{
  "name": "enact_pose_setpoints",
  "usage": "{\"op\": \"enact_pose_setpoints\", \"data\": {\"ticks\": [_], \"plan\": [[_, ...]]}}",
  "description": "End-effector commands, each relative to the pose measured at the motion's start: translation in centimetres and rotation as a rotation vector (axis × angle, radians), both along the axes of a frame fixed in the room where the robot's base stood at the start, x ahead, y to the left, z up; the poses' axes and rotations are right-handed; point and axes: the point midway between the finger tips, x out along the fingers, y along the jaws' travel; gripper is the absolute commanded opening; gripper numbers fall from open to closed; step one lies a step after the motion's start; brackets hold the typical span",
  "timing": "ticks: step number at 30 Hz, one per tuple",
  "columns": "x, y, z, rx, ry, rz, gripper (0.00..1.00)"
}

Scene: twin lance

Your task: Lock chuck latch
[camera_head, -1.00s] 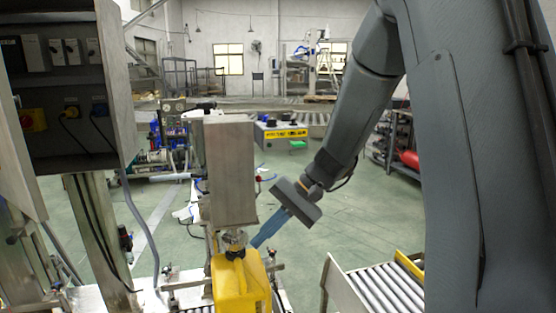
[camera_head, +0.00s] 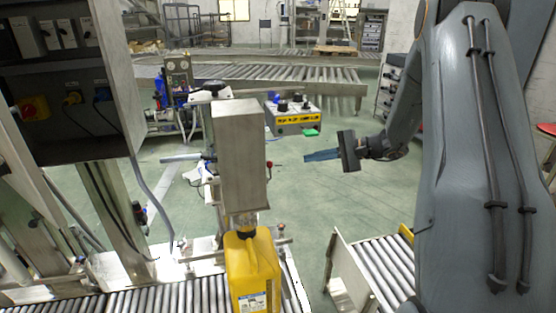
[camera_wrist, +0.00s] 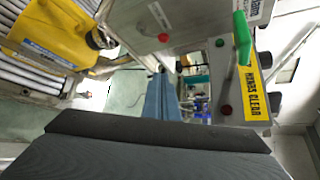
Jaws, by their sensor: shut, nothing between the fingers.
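My gripper (camera_head: 306,157) is shut and empty, its blue fingers pointing left in the head view. They also show in the wrist view (camera_wrist: 160,80), close together. The tall grey metal housing (camera_head: 240,155) stands left of my gripper, with a gap between them. A small red knob (camera_head: 272,164) sticks out from its right side. A green lever (camera_wrist: 242,40) sits on a grey box with a yellow "HANDS CLEAR" label (camera_wrist: 254,93) in the wrist view, right of the fingers and apart from them. I cannot tell which part is the chuck latch.
A yellow can (camera_head: 252,270) stands under the housing on a roller conveyor. A box with black knobs, a yellow label and a green part (camera_head: 296,118) shows behind my gripper. Another roller conveyor (camera_head: 375,270) lies at lower right. Green floor (camera_head: 315,195) is open between them.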

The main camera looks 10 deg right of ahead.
Motion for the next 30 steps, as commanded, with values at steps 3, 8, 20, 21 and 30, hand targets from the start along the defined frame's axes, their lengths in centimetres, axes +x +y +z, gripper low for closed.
{"op": "enact_pose_setpoints", "data": {"ticks": [3,8,20,21,30], "plan": [[-0.2,-0.9,0.0,-0.001,0.000,-0.013,0.00],[-0.1,-0.9,-0.1,-0.001,0.001,-0.015,0.00],[3.4,4.3,-2.4,0.000,0.003,-0.007,0.00],[3.8,4.8,-2.7,-0.001,0.003,-0.008,0.00],[4.2,8.5,-2.9,-0.001,0.003,-0.011,0.00]]}}
